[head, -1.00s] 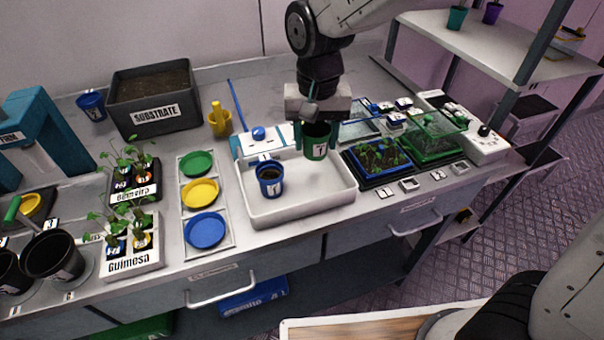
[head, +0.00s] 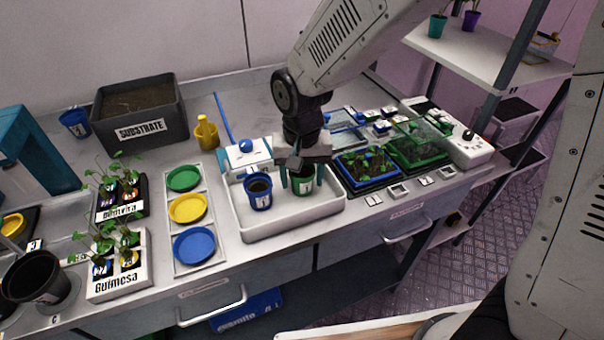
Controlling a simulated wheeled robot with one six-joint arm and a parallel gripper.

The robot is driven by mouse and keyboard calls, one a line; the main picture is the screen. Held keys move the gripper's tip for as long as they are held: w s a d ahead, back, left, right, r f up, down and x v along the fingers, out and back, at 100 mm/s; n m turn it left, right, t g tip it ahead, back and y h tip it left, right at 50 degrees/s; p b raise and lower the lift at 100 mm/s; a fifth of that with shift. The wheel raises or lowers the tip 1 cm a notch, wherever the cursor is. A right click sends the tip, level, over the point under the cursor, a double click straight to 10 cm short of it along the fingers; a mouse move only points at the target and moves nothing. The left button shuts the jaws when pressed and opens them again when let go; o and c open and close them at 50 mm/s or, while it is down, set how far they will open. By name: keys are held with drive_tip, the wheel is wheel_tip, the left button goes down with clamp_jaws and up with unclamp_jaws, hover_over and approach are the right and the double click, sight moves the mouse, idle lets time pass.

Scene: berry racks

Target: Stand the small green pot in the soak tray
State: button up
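The small green pot (head: 303,184) with a white label is upright inside the white soak tray (head: 290,228), right of a blue pot (head: 258,193) that also stands in the tray. My gripper (head: 302,178) points down over the tray, with one teal finger on each side of the green pot, and looks shut on it. The pot's base looks at or very near the tray floor; I cannot tell whether it touches. The gripper body hides part of the pot's rim.
A white box with a blue knob (head: 245,152) is at the tray's back left. Green, yellow and blue saucers (head: 193,244) lie to the left. Seedling trays (head: 368,168) stand close on the right. A substrate bin (head: 140,110) is at the back left.

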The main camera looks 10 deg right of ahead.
drive_tip(key=shift+o, duration=0.9)
wheel_tip(320, 180, up, 12)
drive_tip(key=s+d+r, duration=0.3)
drive_tip(key=s+d, duration=0.1)
drive_tip(key=d, duration=0.3)
drive_tip(key=s+d+r, duration=0.3)
drive_tip(key=s+d, duration=0.1)
drive_tip(key=d, duration=0.2)
drive_tip(key=s+d+f+t, duration=0.1)
drive_tip(key=s+d, duration=0.6)
drive_tip(key=s, duration=0.5)
drive_tip(key=shift+d, duration=0.4)
drive_tip(key=shift+w+f, duration=0.1)
